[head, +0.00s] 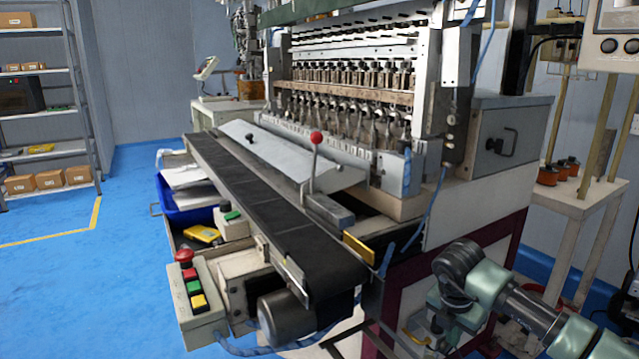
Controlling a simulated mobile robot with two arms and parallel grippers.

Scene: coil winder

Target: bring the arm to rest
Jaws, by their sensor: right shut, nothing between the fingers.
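My right arm (545,318) comes in from the lower right, with pale green and dark grey links, and bends at a round wrist joint. My right gripper (418,328) is low in the picture, in front of the maroon and white base of the coil winder (400,285). It is small and partly hidden by my own links; it is shut and holds nothing. It appears apart from the red-knobbed lever (315,150), which stands upright on the machine beside the belt. My left gripper is not in view.
A black conveyor belt (270,215) runs along the machine's front. A control box (195,305) with a red emergency button stands at its near end. A white stand (575,205) with copper coils is at the right. Shelves (45,120) stand at the left; the blue floor there is open.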

